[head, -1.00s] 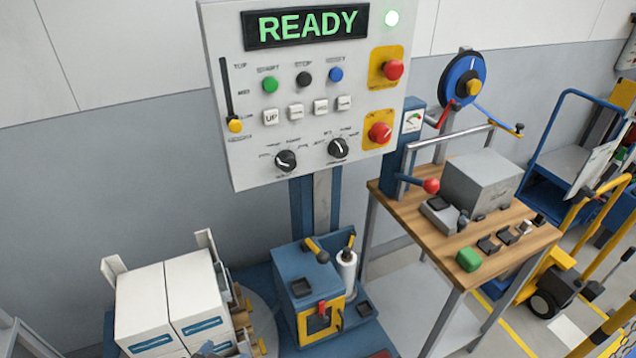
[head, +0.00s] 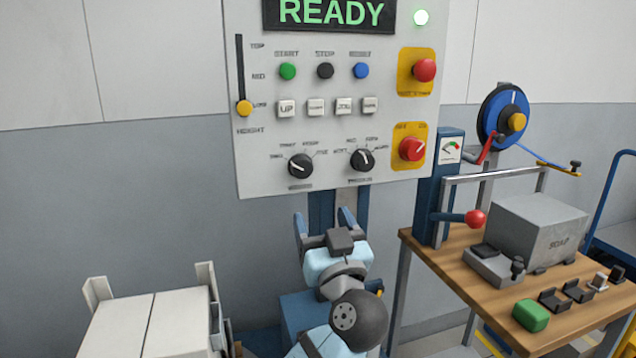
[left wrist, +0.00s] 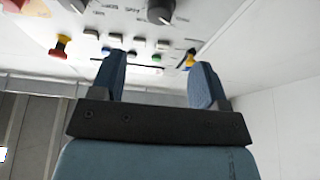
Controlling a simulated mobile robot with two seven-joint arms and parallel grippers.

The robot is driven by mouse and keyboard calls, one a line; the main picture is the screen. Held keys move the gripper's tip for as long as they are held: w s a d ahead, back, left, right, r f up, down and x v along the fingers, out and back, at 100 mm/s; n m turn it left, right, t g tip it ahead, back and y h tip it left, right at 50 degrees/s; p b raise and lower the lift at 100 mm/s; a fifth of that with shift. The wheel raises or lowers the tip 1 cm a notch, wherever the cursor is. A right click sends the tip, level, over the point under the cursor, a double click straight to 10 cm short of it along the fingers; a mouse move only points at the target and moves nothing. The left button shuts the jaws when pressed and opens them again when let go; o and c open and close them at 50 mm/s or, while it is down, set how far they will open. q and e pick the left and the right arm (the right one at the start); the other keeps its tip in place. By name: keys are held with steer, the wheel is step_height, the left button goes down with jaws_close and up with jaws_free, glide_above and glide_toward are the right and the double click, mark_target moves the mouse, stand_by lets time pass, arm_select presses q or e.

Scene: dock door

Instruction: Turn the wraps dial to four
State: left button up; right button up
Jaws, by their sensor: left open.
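The control panel (head: 268,140) has two black dials along its lower edge. The left dial (head: 300,165) looks like the wraps dial, though its lettering is too small to read surely. Its white mark points left and slightly up. The right dial (head: 362,158) is the other black one. My left gripper (head: 323,220) is open and empty, below the left dial and apart from it, fingers pointing up. In the left wrist view, the open fingers (left wrist: 158,68) show with the left dial (left wrist: 160,11) at the top edge. My right gripper is not in view.
A yellow slider knob (head: 244,108), square white buttons (head: 315,106) and two red knobs (head: 411,149) are nearby on the panel. White boxes (head: 122,325) stand at lower left. A wooden bench (head: 470,295) with a grey block (head: 537,232) stands to the right.

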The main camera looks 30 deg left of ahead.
mark_target(304, 172)
arm_select(q)
steer(key=x, duration=1.2)
steer(key=shift+f+p, duration=0.15)
steer(key=shift+p, duration=0.25)
steer(key=c, duration=0.9)
